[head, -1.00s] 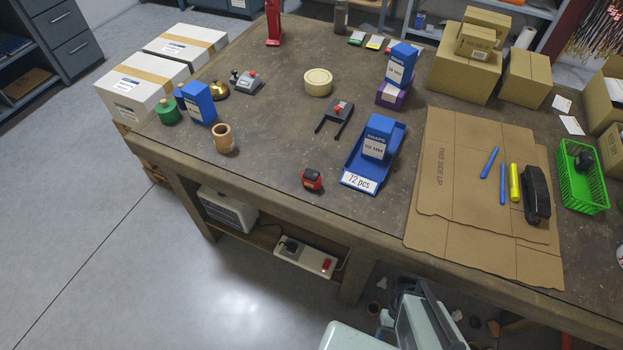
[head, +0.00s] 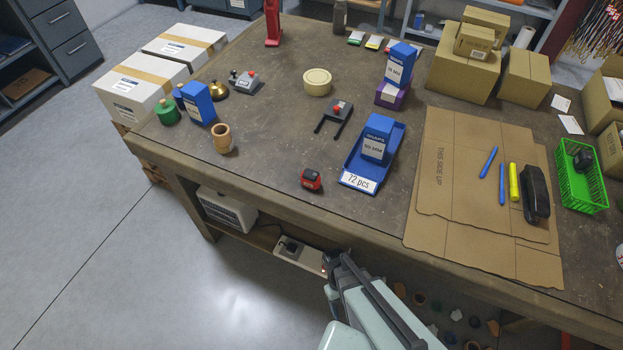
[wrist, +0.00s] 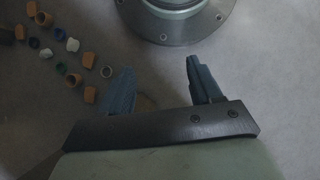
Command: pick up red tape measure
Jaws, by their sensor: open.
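The red and black tape measure (head: 311,180) lies on the workbench (head: 270,178) near its front edge, left of the blue tray. My arm reaches up from the bottom of the head view, in front of the bench and below its top. The fingers of my gripper are hard to make out there. In the wrist view my gripper (wrist: 158,85) is open, with its two blue-grey fingers spread and nothing between them. The tape measure does not show in the wrist view.
Right of the tape measure stands a blue tray (head: 357,182) holding a blue box (head: 377,137). A wooden cup (head: 222,139) stands to the left, and a black fork-shaped tool (head: 335,117) lies behind. Flat cardboard (head: 455,190) covers the right side. Small pieces (wrist: 73,45) lie on the floor.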

